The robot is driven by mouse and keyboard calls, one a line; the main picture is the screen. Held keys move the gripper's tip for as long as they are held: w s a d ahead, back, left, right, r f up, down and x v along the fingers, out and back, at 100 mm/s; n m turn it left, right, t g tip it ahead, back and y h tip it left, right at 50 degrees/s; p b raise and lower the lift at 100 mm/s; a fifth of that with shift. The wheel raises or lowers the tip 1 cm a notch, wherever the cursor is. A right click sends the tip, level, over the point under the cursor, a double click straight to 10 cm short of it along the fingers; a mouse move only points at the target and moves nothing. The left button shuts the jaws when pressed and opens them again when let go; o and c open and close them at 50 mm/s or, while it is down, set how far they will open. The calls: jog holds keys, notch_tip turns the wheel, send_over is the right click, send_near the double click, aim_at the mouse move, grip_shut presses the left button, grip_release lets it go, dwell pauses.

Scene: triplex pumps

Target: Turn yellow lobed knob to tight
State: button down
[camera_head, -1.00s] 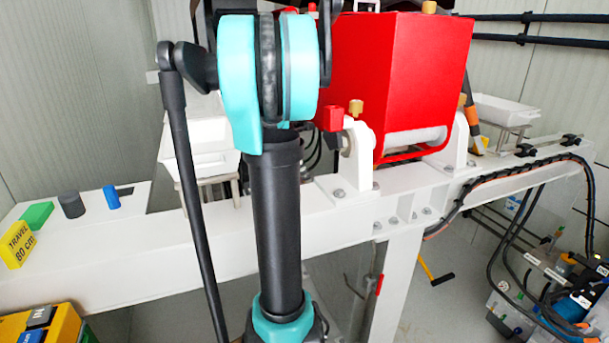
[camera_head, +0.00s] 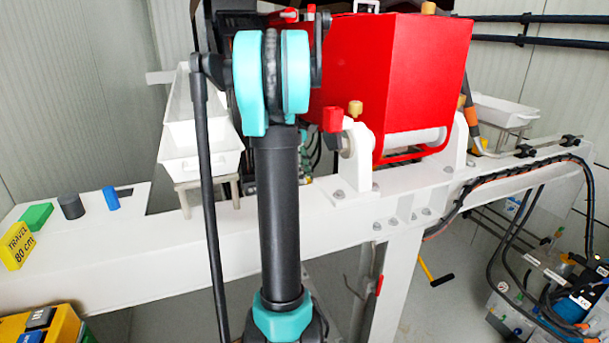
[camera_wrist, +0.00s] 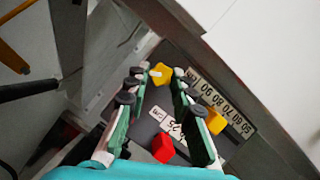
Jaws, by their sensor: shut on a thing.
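The yellow lobed knob (camera_wrist: 161,73) shows in the wrist view, with a small pale mark on it. It sits on a dark grey panel with white scale labels. My gripper (camera_wrist: 159,75) has a fingertip on each side of the knob and is shut on it. In the head view the knob and my gripper cannot be made out behind my own arm and the red housing.
A red block (camera_wrist: 163,148) and a second yellow piece (camera_wrist: 215,120) are close to my fingers on the panel. A white beam (camera_head: 150,255) crosses in front of me. A red housing (camera_head: 395,75) and a white tray (camera_head: 200,158) stand above it.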

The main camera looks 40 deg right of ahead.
jog(key=m, duration=0.2)
jog(key=m+y, duration=0.1)
jog(key=m, duration=0.1)
jog(key=m+y, duration=0.1)
jog(key=m, duration=0.1)
jog(key=shift+d, duration=0.25)
dwell(0.5)
jog(key=c, duration=1.3)
grip_release()
jog(key=v, duration=1.2)
jog(key=shift+d, duration=0.2)
